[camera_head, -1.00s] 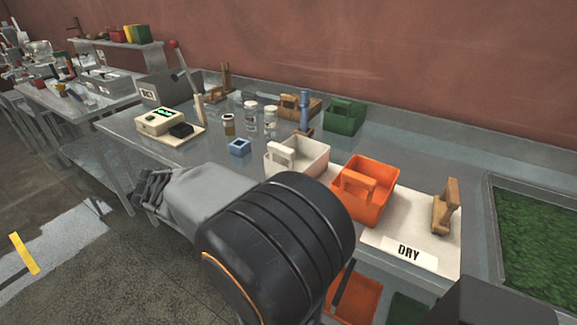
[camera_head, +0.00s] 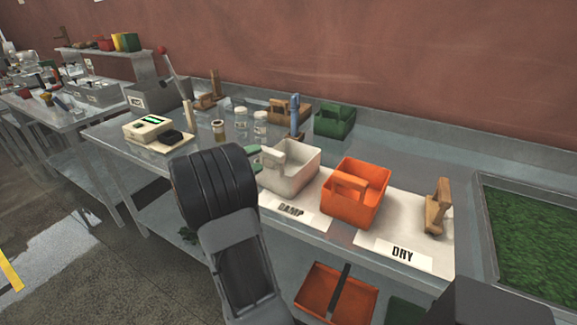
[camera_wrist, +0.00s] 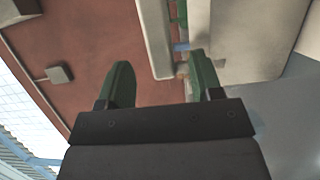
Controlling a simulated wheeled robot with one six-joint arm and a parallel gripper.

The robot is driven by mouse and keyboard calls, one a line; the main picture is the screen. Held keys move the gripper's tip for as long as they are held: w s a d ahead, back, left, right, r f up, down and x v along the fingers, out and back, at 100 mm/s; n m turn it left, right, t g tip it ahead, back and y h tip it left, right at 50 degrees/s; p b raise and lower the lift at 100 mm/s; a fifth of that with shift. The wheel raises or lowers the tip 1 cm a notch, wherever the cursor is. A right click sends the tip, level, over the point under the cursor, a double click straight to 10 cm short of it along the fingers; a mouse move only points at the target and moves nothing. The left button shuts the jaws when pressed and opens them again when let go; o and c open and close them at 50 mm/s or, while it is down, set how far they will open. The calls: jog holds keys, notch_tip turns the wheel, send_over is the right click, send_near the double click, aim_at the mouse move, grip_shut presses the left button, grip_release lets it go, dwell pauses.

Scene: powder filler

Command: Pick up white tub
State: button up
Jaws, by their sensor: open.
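The white tub (camera_head: 298,180) is an open box with a raised bar handle, on the bench behind the DAMP label. My gripper (camera_head: 254,158) is at its left side in the head view, mostly hidden behind my arm; only green finger parts show beside the handle. In the wrist view my gripper (camera_wrist: 160,62) has its two green fingers apart. A pale bar, seemingly the handle of the white tub (camera_wrist: 255,40), reaches into the gap between them. The tub's body is right of the right finger. I cannot tell whether anything touches.
An orange tub (camera_head: 352,205) stands close right of the white tub, behind the DRY label (camera_head: 396,252). A wooden-handled tool (camera_head: 437,210) is farther right. Glass jars (camera_head: 260,125), a green tub (camera_head: 335,121) and a scale (camera_head: 148,129) stand behind and left.

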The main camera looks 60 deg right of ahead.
aim_at(265, 154)
jog(key=shift+p+x, duration=0.85)
jog(key=shift+x, duration=2.15)
grip_shut()
